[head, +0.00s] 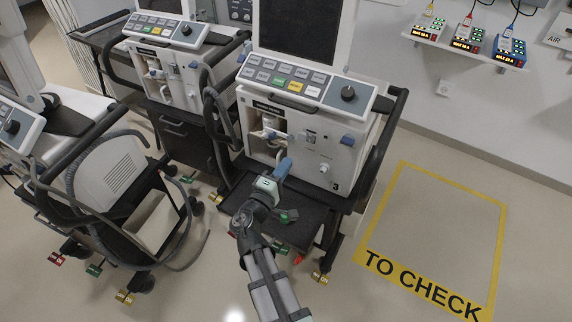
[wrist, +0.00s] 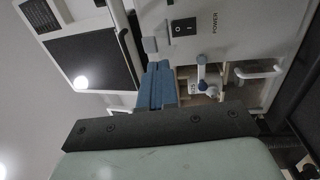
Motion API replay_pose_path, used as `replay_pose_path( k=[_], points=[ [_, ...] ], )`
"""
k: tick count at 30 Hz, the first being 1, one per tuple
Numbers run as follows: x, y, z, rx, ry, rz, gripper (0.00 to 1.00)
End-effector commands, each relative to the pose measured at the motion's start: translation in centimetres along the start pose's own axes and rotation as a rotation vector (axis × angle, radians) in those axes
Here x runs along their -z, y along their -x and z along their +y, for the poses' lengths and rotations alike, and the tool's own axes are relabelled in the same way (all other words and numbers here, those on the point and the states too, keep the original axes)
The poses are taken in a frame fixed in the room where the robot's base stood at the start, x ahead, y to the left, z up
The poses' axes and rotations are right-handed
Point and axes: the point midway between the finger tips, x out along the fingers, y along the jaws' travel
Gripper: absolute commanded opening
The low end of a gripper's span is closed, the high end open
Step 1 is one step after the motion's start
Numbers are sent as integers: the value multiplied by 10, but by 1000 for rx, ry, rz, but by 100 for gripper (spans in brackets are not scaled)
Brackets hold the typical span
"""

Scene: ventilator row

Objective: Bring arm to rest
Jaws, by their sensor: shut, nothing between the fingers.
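My gripper (head: 285,166) is in front of the middle ventilator, near the lower front of its white body (head: 318,160). Its blue fingers are together, with nothing between them. In the wrist view the blue fingers of my gripper (wrist: 157,80) point at the ventilator's front panel (wrist: 225,45), which has a black power switch. An open recess with a small blue-and-white fitting (wrist: 200,75) lies just right of the fingers there. I cannot tell whether the fingertips touch the panel. My arm reaches up from the bottom of the head view.
A second ventilator (head: 185,80) stands to the left, and another cart (head: 110,175) with hoses is at far left. A yellow floor square marked TO CHECK (head: 425,297) is empty at right. A wall shelf (head: 470,45) holds small coloured devices. Coloured tags mark the cart wheels.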

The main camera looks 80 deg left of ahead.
Motion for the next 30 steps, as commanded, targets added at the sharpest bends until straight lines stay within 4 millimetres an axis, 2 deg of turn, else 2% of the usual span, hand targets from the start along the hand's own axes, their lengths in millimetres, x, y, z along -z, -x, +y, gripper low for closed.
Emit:
replay_pose_path(
  k=[14, 20, 26, 30],
  points=[
    [0, 0, 0, 0, 5, 0, 0],
    [-5, 0, 0, 2, 70, -24, 0],
    [-22, 2, -20, 106, 55, -103, 0],
    [-36, 9, -43, 222, 19, -168, 0]
  ],
)
